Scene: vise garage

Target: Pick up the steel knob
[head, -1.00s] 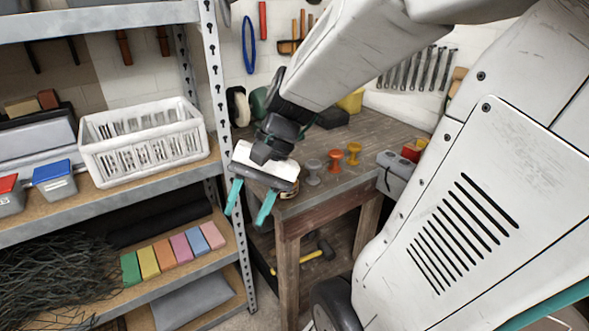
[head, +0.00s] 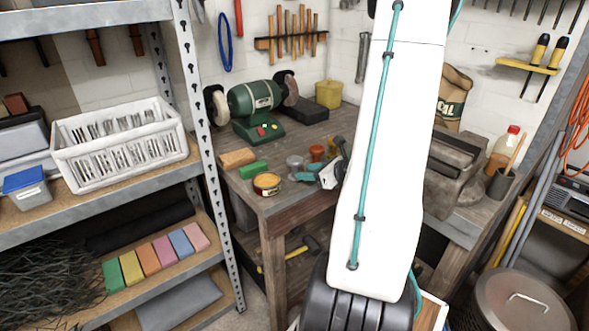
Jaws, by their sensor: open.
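The steel knob (head: 295,162) is a small grey knob standing on the workbench, left of a red-orange knob (head: 317,152). An orange knob (head: 331,146) is partly hidden behind my gripper and arm. My gripper (head: 307,173) is low over the bench top, just right of and in front of the steel knob, with its teal fingers pointing left. It is open and seems to hold nothing. My white arm link covers part of the bench to the right. I cannot tell whether a finger touches the knob.
A round tin (head: 267,184), a green block (head: 253,170) and a tan block (head: 237,158) lie left of the knobs. A green bench grinder (head: 255,101) stands behind. The metal shelf post (head: 205,150) rises at left. A vise (head: 452,170) is at right.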

